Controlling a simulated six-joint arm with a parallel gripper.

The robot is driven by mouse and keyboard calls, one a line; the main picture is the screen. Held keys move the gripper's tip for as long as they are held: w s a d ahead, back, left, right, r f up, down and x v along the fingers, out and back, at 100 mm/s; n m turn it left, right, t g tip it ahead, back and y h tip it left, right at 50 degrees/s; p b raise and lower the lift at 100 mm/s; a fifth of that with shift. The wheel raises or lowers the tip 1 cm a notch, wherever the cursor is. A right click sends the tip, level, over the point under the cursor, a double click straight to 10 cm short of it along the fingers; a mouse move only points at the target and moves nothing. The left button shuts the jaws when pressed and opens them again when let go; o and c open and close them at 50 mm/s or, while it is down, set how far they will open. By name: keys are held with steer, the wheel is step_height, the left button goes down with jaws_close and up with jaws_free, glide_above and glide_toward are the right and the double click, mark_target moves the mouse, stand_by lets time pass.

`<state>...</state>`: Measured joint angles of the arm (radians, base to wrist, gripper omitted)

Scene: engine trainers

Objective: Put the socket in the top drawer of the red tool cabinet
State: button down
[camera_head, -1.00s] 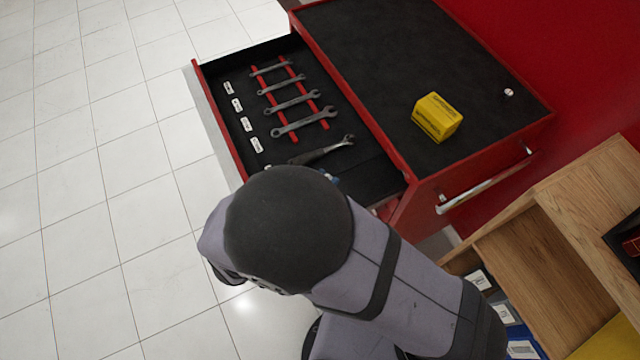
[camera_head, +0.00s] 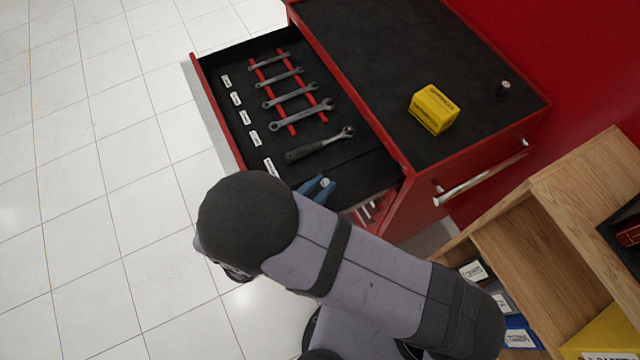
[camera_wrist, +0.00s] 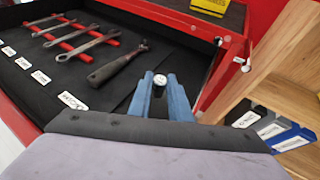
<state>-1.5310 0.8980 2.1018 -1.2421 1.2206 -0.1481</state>
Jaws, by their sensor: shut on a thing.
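The red tool cabinet (camera_head: 420,185) stands with its top drawer (camera_head: 200,85) pulled open. The drawer has a black lining, wrenches on red rails, a ratchet and white labels. My gripper (camera_head: 318,187) shows as blue fingers past my arm, over the drawer's near end beside the ratchet. In the wrist view my gripper (camera_wrist: 161,92) is shut on the small silver-topped socket (camera_wrist: 159,80), held between the fingertips. The lower part of the socket is hidden by the fingers, and its height above the drawer floor is unclear.
A yellow box (camera_head: 434,108) and a small dark piece with a pale top (camera_head: 504,88) stand on the cabinet's black top. A wooden shelf unit (camera_head: 540,240) with labelled bins is at lower right. The ratchet (camera_head: 320,146) lies close to the gripper. White tiled floor lies left.

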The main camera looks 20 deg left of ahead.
steer(key=shift+f+b, duration=0.35)
steer(key=shift+f, duration=0.05)
steer(key=shift+s+d+f, duration=0.1)
steer(key=shift+d+f, duration=0.05)
steer(key=shift+f, duration=0.15)
steer(key=c, duration=1.6)
jaws_free()
steer(key=shift+d, duration=0.1)
steer(key=shift+c, duration=0.2)
steer(key=shift+f, duration=0.1)
steer(key=shift+r, duration=0.5)
steer(key=shift+s+a+r, duration=0.1)
steer(key=shift+a+r, duration=0.05)
steer(key=shift+a, duration=0.1)
steer(key=b+v, duration=0.3)
steer(key=v, duration=0.8)
steer(key=shift+s+a+r, duration=0.2)
steer(key=shift+s+r, duration=0.05)
steer(key=shift+r, duration=0.15)
